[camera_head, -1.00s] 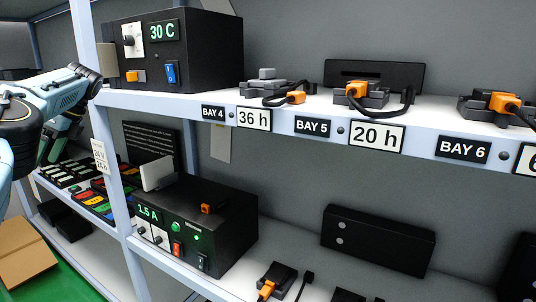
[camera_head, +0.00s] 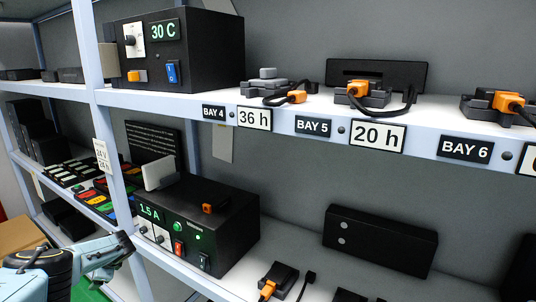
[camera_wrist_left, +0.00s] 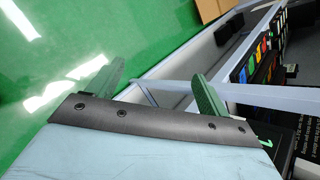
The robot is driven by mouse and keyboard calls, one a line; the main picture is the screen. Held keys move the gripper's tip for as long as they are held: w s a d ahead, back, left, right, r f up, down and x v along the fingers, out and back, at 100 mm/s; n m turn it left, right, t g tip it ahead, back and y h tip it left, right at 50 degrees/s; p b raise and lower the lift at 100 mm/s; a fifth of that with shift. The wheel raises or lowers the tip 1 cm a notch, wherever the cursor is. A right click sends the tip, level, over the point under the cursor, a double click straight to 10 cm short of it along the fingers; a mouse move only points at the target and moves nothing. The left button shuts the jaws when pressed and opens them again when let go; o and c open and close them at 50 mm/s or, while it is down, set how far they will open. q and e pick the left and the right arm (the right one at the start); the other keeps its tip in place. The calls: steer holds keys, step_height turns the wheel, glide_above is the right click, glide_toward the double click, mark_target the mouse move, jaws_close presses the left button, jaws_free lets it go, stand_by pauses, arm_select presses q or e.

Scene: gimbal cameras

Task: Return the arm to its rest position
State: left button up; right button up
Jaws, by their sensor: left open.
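My left arm (camera_head: 65,265) is low at the left of the head view, in front of the shelf rack. Its gripper fingers are not clearly visible there. In the left wrist view my left gripper (camera_wrist_left: 155,88) is open, with its two green fingers apart and nothing between them. The fingers point toward the rack's pale frame and the green floor. A sliver at the right edge of the head view may be part of my right arm, but its gripper does not show.
The upper shelf (camera_head: 285,113) holds a black 30 C box (camera_head: 205,55) and several bays with orange-plugged units. A 1.5 A box (camera_head: 215,235) stands on the lower shelf. A rack post (camera_head: 112,140) is near my left arm. Cardboard (camera_head: 22,233) lies at far left; green floor (camera_wrist_left: 50,60) is open.

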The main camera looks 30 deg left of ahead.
arm_select(q)
steer(key=s+a+f+n+t, duration=0.1)
steer(key=s+a+f+t, duration=0.1)
steer(key=s+f, duration=0.85)
steer(key=s+a+n+t, duration=0.15)
steer(key=s+a, duration=0.25)
steer(key=s, duration=1.1)
steer(key=s+d+f+n+h, duration=0.1)
steer(key=s+d+f+h, duration=0.15)
steer(key=d+f, duration=0.9)
steer(key=s+d+f+n+h, duration=0.1)
steer(key=s+d+f+h, duration=0.15)
steer(key=d+f, duration=0.95)
steer(key=s+d+f+n+g+h+b, duration=0.1)
steer(key=s+d+f+h, duration=0.1)
steer(key=d, duration=1.6)
steer(key=s+d+f+n+h, duration=0.1)
steer(key=d+f+h, duration=0.15)
steer(key=d, duration=1.45)
step_height(320, 180, down, 17)
steer(key=b, duration=1.6)
steer(key=shift+a+y+b, duration=0.3)
steer(key=shift+y+b, duration=0.05)
steer(key=shift+b, duration=0.05)
